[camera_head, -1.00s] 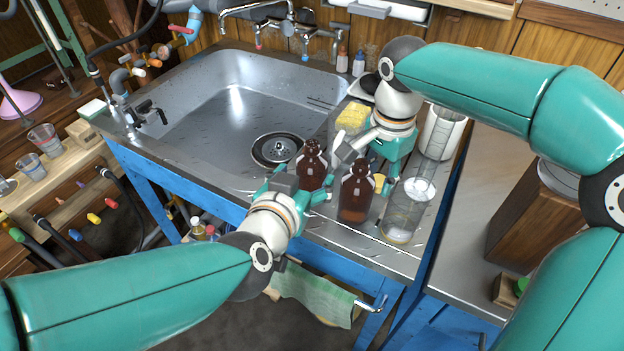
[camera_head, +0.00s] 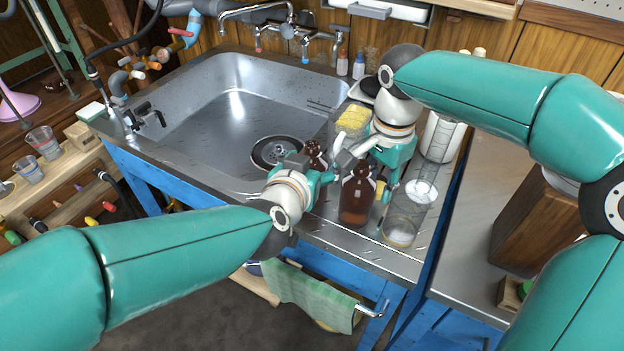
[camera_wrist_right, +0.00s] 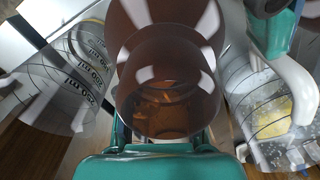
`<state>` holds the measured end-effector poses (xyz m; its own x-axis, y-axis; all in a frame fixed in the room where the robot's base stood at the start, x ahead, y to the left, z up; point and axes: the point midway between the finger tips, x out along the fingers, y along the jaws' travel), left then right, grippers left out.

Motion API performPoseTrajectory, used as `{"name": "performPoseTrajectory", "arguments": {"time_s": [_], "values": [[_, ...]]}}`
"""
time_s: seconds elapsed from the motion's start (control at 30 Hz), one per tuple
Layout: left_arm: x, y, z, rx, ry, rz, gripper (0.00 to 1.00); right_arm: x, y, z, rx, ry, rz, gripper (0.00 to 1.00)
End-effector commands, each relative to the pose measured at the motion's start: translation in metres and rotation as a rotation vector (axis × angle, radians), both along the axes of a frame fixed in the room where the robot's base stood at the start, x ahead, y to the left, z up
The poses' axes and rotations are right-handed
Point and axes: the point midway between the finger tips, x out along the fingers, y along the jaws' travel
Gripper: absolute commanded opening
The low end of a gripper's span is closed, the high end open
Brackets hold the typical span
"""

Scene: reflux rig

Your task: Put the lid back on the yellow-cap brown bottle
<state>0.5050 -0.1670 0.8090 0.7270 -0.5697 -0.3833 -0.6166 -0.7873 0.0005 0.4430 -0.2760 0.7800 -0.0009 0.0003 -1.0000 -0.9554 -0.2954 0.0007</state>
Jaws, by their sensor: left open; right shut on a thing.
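Two brown glass bottles stand on the steel drainboard right of the sink. The front bottle (camera_head: 356,200) is upright, with no yellow lid visible on its mouth. The rear bottle (camera_head: 313,154) is partly hidden behind my left gripper (camera_head: 332,182), which is open beside it. My right gripper (camera_head: 366,168) is at the front bottle from behind and appears shut on it. In the right wrist view brown glass (camera_wrist_right: 168,85) fills the space ahead of the jaws. A small yellow thing (camera_head: 380,189) shows just right of the front bottle; I cannot tell whether it is the lid.
A clear glass cylinder (camera_head: 402,232) stands close right of the front bottle. A yellow sponge (camera_head: 353,117) lies behind my right gripper. The sink basin (camera_head: 215,125) is open at left. A green towel (camera_head: 308,298) hangs on the front rail.

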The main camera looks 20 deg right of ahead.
Motion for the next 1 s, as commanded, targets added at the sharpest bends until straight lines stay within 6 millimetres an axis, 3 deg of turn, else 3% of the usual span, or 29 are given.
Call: {"name": "performPoseTrajectory", "arguments": {"time_s": [0.27, 0.6, 0.63, 0.67, 1.0], "values": [[-0.0002, 0.0002, 0.0003, 0.0, 0.0, 0.0, 0.74, 0.0, 0.0, 0.0004, 0.0, 0.0, 0.0, 0.21], [-0.0003, 0.0003, 0.0003, 0.0, 0.0, 0.0, 0.18, 0.0, 0.0, 0.0004, 0.0, 0.0, 0.0, 0.21], [-0.0002, 0.0003, 0.0011, -0.001, -0.002, 0.0, 0.18, 0.0, 0.0, 0.0004, 0.0, 0.0, 0.0, 0.21], [-0.0002, 0.0003, 0.0011, -0.001, -0.002, 0.0, 0.12, 0.0, 0.0, 0.0004, 0.0, 0.0, 0.0, 0.21], [-0.0001, 0.0002, 0.0031, -0.001, -0.002, 0.001, 0.12, 0.0, 0.0, 0.0019, 0.0, 0.0, 0.0, 0.21]]}}
